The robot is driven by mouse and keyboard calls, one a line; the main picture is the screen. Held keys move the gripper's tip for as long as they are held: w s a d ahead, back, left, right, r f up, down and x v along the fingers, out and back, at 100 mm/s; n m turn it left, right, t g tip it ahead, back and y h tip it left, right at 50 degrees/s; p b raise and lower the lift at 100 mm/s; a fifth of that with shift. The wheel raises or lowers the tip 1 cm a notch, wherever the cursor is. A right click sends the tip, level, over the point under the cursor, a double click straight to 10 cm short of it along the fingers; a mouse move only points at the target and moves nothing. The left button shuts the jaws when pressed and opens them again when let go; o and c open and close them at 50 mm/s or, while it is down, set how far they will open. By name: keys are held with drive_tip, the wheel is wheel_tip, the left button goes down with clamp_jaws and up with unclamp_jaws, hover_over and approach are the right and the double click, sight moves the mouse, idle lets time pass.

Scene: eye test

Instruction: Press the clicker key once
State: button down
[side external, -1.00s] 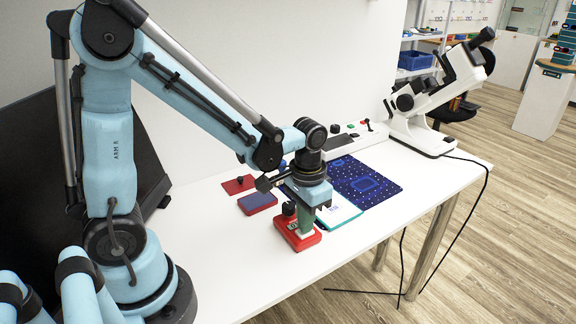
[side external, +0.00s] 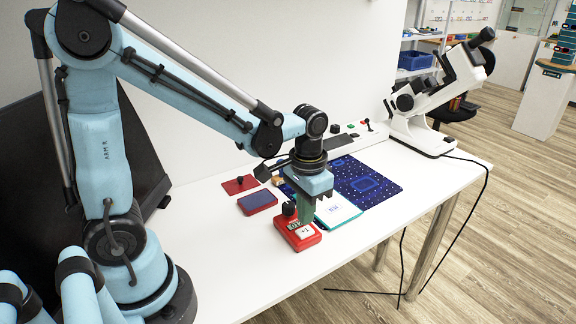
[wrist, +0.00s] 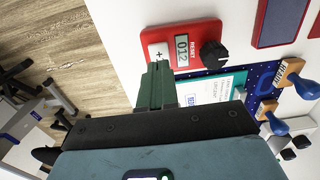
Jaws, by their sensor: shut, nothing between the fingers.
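The clicker is a red box (side external: 312,240) near the table's front edge. It has a white key marked "+" (wrist: 158,49), a display (wrist: 182,50) reading 012 and a black knob (wrist: 213,53) labelled RESET. The white key also shows in the side view (side external: 304,233). My gripper (side external: 305,222) has green fingers, shut together and empty. The fingertips are just above the clicker, close to the key. A small gap appears between fingertips and key.
A blue pad with a red rim (side external: 258,202) and a red pad (side external: 239,185) lie behind the clicker. A dark blue patterned mat (side external: 378,187) and a teal-edged card (side external: 340,210) lie to the right. Wooden stamps (wrist: 289,72) lie nearby.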

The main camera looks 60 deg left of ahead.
sight(305, 230)
drive_tip(key=shift+r, duration=2.5)
drive_tip(key=shift+r, duration=1.2)
idle(3.1)
drive_tip(key=shift+s, duration=0.1)
drive_tip(key=s+t, duration=0.1)
drive_tip(key=t, duration=0.1)
drive_tip(key=s+t, duration=0.1)
drive_tip(key=t, duration=0.1)
drive_tip(key=s+t, duration=0.1)
drive_tip(key=t, duration=0.2)
drive_tip(key=shift+s+a+r, duration=0.15)
drive_tip(key=shift+s+a, duration=0.05)
drive_tip(key=shift+s, duration=0.05)
